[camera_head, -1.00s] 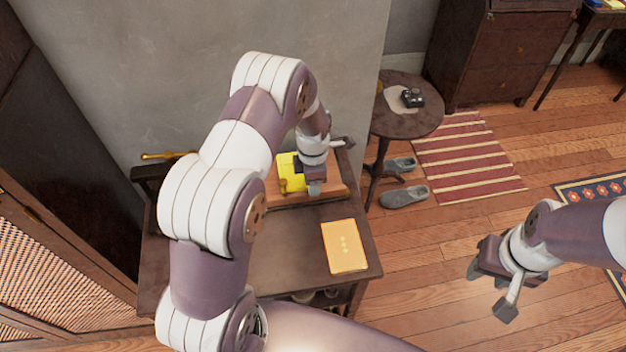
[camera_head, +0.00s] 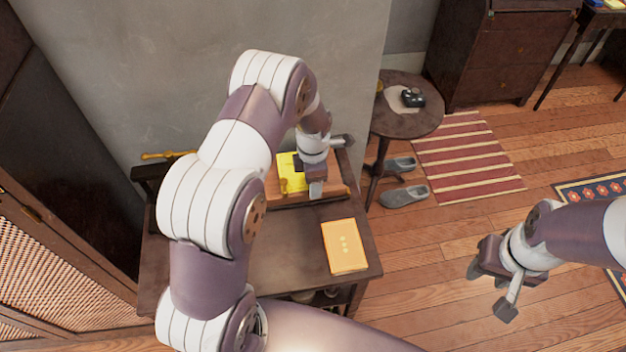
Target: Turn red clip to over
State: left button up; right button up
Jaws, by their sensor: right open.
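I cannot make out a red clip in this view. My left gripper (camera_head: 328,164) is over the back right of the dark wooden desk (camera_head: 275,245), with its two grey fingers spread apart. A yellow object (camera_head: 290,166) is just left of it on a reddish-brown raised part (camera_head: 288,200) of the desk. The gripper and arm hide part of both. I cannot tell whether the gripper touches the yellow object. My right gripper (camera_head: 490,290) is open and empty over the wooden floor at the right.
An orange-yellow book (camera_head: 344,246) lies on the desk's right side. A round side table (camera_head: 405,122) with a small black object (camera_head: 413,97) stands behind right. Grey slippers (camera_head: 403,196) and a striped rug (camera_head: 468,160) are on the floor. A grey wall (camera_head: 170,70) rises behind the desk.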

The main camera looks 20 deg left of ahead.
pick_arm(q)
notch_tip(320, 180, up, 12)
jog(key=shift+r+b, duration=0.15)
jog(key=shift+b, duration=0.2)
jog(key=s+d+r+m, duration=0.1)
jog(key=s+m, duration=0.8)
jog(key=m, duration=0.3)
jog(key=s+d+r+m+t, duration=0.1)
jog(key=s+m, duration=0.8)
jog(key=m, duration=0.3)
jog(key=shift+r+m, duration=0.3)
jog(key=shift+d, duration=0.15)
